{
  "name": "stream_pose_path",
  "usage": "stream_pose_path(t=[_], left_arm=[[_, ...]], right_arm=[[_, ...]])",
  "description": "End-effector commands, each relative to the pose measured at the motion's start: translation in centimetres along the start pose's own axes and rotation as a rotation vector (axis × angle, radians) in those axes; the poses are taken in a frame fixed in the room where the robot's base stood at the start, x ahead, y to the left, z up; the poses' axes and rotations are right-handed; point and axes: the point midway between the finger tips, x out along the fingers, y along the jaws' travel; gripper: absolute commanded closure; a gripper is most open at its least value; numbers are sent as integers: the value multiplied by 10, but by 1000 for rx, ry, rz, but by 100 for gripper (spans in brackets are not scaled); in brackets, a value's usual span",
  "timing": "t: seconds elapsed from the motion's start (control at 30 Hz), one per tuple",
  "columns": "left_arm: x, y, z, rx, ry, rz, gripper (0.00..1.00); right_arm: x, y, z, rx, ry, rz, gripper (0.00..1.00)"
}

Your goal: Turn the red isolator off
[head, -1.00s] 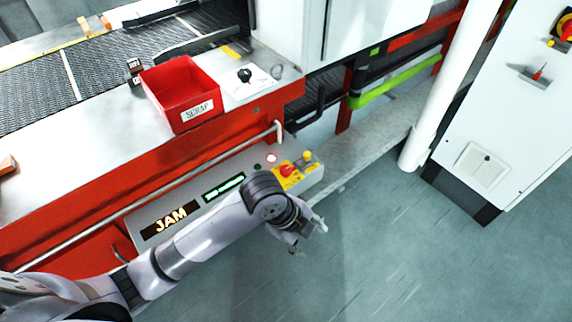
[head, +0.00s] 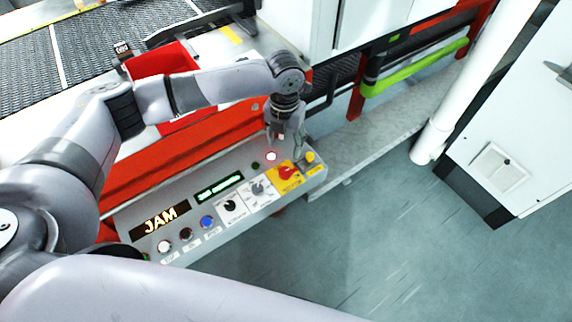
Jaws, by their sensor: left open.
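A red rotary knob (head: 287,172) on a yellow plate sits near the right end of the grey control panel (head: 140,213). I take it for the red isolator; its exact setting is too small to read. My left gripper (head: 285,150) points down over that end of the panel, its fingers apart and empty. The fingertips are just behind the knob in the picture, and I cannot tell whether they touch it. A small yellow knob (head: 309,157) stands right beside it. My right gripper is not in view.
The panel carries a lit JAM sign (head: 166,218), a green display (head: 218,187), a black selector (head: 230,206) and several buttons. A red scrap bin (head: 165,58) is partly behind my left arm. A white cabinet (head: 520,130) stands right; the floor between is clear.

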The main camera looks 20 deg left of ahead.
Motion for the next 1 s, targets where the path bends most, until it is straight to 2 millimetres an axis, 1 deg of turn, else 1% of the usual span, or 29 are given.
stream_pose_path(t=[0.03,0.1,0.17,0.27,0.4,0.5,0.57,0.7,0.9,1.0], left_arm=[[12,0,-1,-1,5,1,47],[27,0,-1,-2,3,2,47],[41,0,-1,-2,4,1,47],[63,0,-1,-2,3,2,47],[92,0,-1,-2,3,1,47],[109,0,0,-1,0,1,47],[118,0,0,-3,1,1,47],[130,-1,0,0,-1,0,47],[135,0,0,-1,-2,1,47],[135,0,0,-1,-2,0,47]], right_arm=[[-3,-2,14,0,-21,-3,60],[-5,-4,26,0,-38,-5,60],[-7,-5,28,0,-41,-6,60],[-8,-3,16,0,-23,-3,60],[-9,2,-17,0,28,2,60],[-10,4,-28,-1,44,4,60],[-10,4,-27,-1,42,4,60],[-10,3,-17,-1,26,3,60],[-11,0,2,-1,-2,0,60],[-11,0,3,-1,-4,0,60]])
